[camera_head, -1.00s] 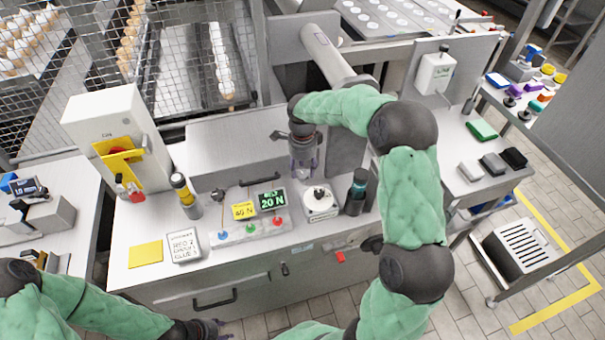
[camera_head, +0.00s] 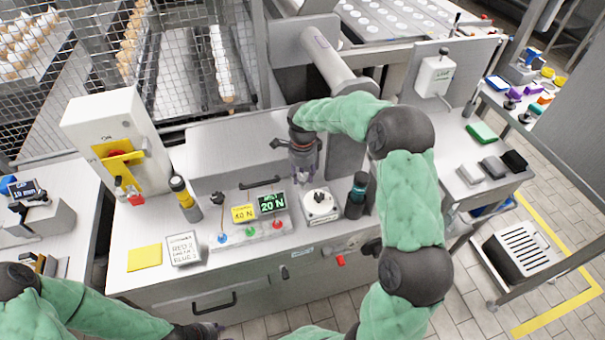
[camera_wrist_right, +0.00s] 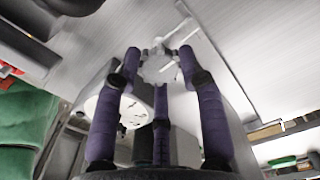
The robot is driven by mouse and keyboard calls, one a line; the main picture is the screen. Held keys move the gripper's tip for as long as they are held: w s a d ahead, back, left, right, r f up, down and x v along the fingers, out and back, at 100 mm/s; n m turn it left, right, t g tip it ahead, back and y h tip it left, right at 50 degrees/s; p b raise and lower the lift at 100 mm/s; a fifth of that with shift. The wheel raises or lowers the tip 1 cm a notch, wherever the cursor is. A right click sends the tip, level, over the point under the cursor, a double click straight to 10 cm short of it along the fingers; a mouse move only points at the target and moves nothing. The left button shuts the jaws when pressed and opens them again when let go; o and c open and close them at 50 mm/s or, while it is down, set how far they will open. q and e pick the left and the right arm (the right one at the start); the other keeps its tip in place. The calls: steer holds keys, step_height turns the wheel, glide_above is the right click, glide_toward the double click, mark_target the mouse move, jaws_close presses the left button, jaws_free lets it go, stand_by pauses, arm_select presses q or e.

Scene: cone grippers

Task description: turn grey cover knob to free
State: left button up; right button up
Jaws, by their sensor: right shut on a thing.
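The grey knob (camera_wrist_right: 160,66) is a lobed disc in the right wrist view, set against a pale metal surface. The purple fingers of my right gripper (camera_wrist_right: 158,62) stand around it, shut on it. In the head view my right gripper (camera_head: 304,168) points down at the right part of the grey metal cover (camera_head: 225,148). The knob is hidden behind the gripper there. My left gripper (camera_head: 208,331) is at the bottom edge, low in front of the bench, and its fingers are too small to read.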

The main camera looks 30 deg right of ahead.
mark_target(302, 177)
steer(key=n+p, duration=0.2)
steer(key=n, duration=0.1)
steer(key=shift+r, duration=0.15)
steer(key=n+p, duration=0.2)
steer(key=n, duration=0.3)
steer(key=shift+n+p, duration=0.3)
steer(key=shift+p, duration=0.05)
steer(key=n+p, duration=0.2)
steer(key=n, duration=0.2)
steer(key=shift+n+p, duration=0.75)
steer(key=shift+n, duration=1.75)
steer(key=o, duration=0.9)
steer(key=shift+c, duration=0.2)
step_height(302, 177, up, 12)
